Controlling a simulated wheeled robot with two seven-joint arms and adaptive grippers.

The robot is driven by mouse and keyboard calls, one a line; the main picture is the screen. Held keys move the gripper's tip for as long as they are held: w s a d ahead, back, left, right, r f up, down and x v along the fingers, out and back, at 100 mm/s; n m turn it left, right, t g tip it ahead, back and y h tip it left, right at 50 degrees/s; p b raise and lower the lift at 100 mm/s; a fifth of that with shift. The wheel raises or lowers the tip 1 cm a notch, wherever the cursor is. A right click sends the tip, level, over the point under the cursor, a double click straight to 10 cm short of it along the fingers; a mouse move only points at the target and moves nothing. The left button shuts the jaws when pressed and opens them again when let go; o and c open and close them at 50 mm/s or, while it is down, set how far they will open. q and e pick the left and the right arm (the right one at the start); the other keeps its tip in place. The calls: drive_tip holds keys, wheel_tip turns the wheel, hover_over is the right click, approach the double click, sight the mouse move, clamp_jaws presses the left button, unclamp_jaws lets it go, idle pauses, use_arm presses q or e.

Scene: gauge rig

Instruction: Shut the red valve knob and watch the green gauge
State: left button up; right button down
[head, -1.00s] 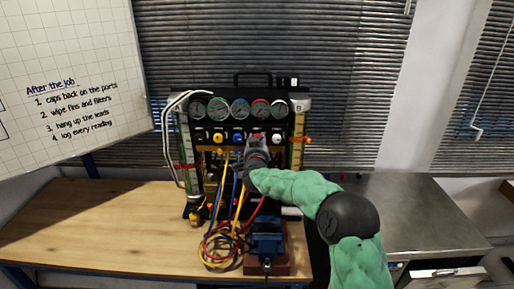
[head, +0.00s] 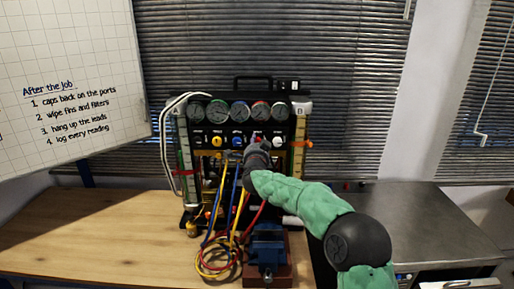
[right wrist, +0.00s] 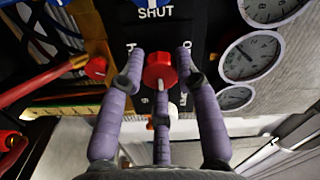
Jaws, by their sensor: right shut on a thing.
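The red valve knob (right wrist: 159,68) shows in the right wrist view, between the purple fingers of my right gripper (right wrist: 160,82). The fingers are closed around it, with one finger lying across its lower front. In the head view my right gripper (head: 257,146) reaches the rig's row of knobs, below the fourth gauge (head: 261,111), and hides most of the red knob. Gauge faces also show in the right wrist view (right wrist: 250,57), too small to read. My left gripper is not in view.
A yellow knob (head: 217,141) and a blue knob (head: 237,141) sit left of my gripper, a white knob (head: 278,141) right of it. Coloured hoses (head: 216,258) hang before the rig. A blue vise (head: 267,240) stands in front. The wooden bench (head: 90,235) is clear at left.

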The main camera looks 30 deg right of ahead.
idle(0.4)
drive_tip(key=c, duration=0.9)
unclamp_jaws()
drive_tip(key=v, duration=1.2)
drive_tip(key=shift+f, duration=0.1)
